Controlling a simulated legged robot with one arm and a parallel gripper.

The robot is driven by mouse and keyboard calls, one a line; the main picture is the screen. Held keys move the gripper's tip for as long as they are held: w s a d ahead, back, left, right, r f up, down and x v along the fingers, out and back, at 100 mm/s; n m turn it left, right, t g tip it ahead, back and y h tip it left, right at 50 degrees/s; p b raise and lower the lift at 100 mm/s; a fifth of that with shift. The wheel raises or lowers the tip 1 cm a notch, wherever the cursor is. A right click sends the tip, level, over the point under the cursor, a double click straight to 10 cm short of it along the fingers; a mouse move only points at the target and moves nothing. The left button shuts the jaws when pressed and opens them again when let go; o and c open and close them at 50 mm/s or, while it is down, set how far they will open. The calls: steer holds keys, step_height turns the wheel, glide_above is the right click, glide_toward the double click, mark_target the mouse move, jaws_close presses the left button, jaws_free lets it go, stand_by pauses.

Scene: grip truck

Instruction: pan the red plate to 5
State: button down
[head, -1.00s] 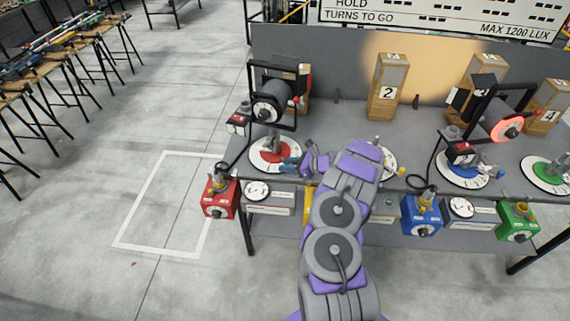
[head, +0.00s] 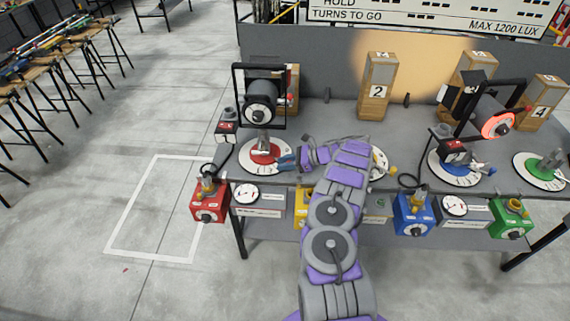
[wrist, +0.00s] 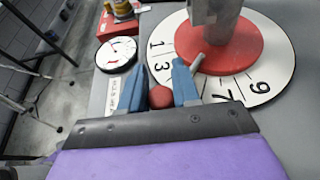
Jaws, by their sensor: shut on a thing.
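The red plate (head: 266,156) is a red disc on a white number dial (head: 251,168) at the left end of the bench. A lamp (head: 260,112) stands over it on a grey post. In the wrist view the red plate (wrist: 238,58) shows a short grey handle (wrist: 196,62) at its edge. The dial shows 1, 3, 7 and 9; a finger covers the stretch between 3 and 7. My gripper (head: 289,162) is at the plate's right front. In the wrist view its blue fingers (wrist: 160,82) are on either side of a red knob (wrist: 161,97), shut on it.
A red box (head: 209,207) and a gauge (head: 245,194) are on the bench front. A blue-plate lamp (head: 497,118) and a green plate (head: 545,165) stand to the right. Wooden block 2 (head: 376,88) is behind.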

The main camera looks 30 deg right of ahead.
steer(key=c, duration=0.9)
jaws_free()
steer(key=p+v, duration=0.1)
steer(key=v, duration=1.6)
steer(key=shift+d, duration=0.25)
